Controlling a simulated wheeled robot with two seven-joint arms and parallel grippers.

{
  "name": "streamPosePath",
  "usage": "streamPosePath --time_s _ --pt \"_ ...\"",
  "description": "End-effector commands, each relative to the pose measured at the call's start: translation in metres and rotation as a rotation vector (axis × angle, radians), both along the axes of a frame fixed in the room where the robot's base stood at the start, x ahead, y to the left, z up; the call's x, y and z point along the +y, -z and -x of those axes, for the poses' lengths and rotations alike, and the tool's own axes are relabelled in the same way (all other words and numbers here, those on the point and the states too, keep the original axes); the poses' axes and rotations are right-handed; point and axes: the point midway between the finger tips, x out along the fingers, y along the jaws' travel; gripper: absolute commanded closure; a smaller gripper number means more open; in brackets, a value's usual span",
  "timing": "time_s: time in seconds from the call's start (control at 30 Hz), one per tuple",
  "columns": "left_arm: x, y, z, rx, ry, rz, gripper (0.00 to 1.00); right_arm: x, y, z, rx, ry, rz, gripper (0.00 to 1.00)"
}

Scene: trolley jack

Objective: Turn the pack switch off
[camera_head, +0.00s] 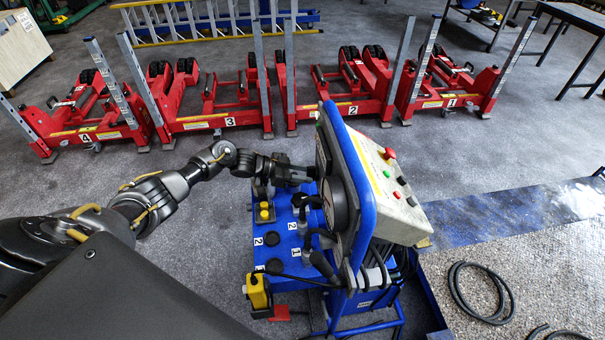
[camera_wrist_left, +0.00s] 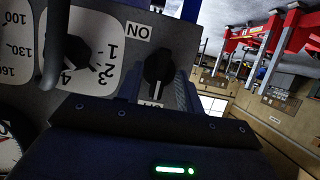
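The pack switch (camera_wrist_left: 158,68) is a black rotary knob on a grey panel in the left wrist view, which shows the panel upside down. Its white line points down, away from the ON label (camera_wrist_left: 138,32) and towards a partly hidden label (camera_wrist_left: 152,105) that seems to read OFF. My left gripper (camera_head: 308,174) is at the left face of the blue-framed console (camera_head: 362,190) in the head view. Its dark body (camera_wrist_left: 150,150) covers the lower part of the wrist view, close to the switch. My right gripper is not in view.
The console's sloped top has a red button (camera_head: 390,154). Blue base, hoses and a yellow box (camera_head: 257,291) stand below. Red jacks (camera_head: 225,115) line the floor behind.

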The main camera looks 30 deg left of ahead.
Motion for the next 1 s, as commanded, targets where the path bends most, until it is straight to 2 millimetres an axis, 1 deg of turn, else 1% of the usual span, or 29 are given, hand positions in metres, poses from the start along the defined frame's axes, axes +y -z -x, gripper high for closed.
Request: streamPosePath --time_s 0.23,0.33,0.47,0.73,0.9,1.0 --pt "0.001 0.0 0.0 -0.001 -0.001 -0.001 0.64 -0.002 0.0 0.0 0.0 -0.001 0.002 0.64" --pt "0.007 -0.002 0.004 0.0 -0.002 -0.001 0.64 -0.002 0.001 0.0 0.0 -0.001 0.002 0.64" --pt "0.022 -0.009 0.016 -0.003 -0.001 -0.005 0.64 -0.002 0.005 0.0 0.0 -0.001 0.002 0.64" --pt "0.061 -0.029 0.045 -0.002 -0.001 -0.004 0.64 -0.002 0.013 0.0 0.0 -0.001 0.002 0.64" --pt "0.076 -0.037 0.056 0.0 -0.001 -0.002 0.64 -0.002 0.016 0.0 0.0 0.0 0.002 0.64" --pt "0.079 -0.04 0.059 0.0 0.0 -0.001 0.64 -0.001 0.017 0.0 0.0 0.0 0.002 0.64"
